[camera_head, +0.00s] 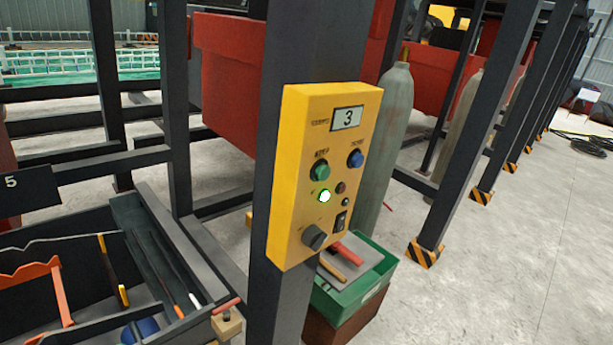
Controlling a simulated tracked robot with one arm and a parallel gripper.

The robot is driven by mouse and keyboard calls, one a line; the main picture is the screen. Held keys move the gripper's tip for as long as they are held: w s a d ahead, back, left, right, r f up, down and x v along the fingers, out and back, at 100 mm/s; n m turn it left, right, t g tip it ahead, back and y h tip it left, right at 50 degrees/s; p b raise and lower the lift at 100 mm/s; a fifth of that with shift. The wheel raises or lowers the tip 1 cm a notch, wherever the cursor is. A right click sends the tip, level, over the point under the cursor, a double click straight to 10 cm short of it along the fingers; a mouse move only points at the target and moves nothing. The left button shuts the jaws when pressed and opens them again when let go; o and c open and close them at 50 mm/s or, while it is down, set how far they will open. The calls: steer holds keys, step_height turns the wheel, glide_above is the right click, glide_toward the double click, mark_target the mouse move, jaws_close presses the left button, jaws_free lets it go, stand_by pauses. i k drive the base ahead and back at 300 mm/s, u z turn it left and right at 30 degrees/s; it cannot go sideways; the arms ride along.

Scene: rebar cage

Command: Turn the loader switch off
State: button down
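A yellow control box (292,190) is fixed to a dark steel post near the middle of the view. Its display plate (347,118) reads 3. Below are a green button (319,170) and a blue button (355,158). A small round lamp (324,196) glows bright green-white, with smaller dark red and dark round parts beside it. A black rotary knob (314,237) sits at the lower left of the panel, and a black rocker switch (341,220) at the lower right. The labels are too small to read. My gripper is not in view.
The dark post (300,50) stands behind the box. A green crate (351,290) with tools is below it. An open dark tool tray (80,300) is at lower left. A grey gas cylinder (390,135) stands behind the post. The floor (500,260) at right is clear.

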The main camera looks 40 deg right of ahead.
mark_target(313, 236)
steer(key=u, duration=0.9)
steer(key=k, duration=1.55)
steer(key=z, duration=0.85)
steer(key=i, duration=1)
steer(key=u, duration=0.05)
